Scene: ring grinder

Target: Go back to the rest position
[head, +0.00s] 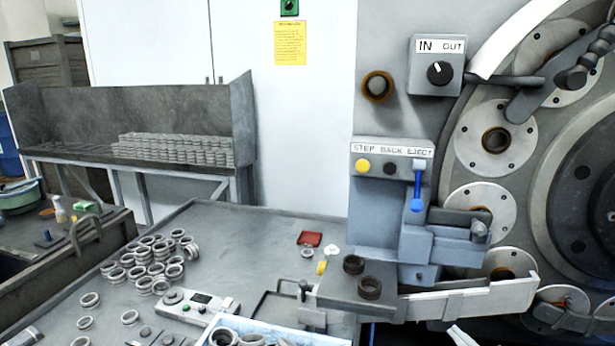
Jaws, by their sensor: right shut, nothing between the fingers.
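Only a small pale tip of my right gripper (464,336) shows, at the bottom edge of the head view, below the machine's front rail. It is shut with nothing in it; the rest of it is out of frame. My left gripper is not in view. Two dark rings (354,265) sit on the grey ledge (332,290) in front of the ring grinder (480,90). Many loose metal rings (150,262) lie on the grey table (240,225) to the left.
The grinder's control block has a blue lever (417,190), a yellow button (363,166) and an IN/OUT switch box (437,66). A measuring device (201,306) and a blue-edged tray with rings (285,335) are at the front. The table's back middle is mostly clear.

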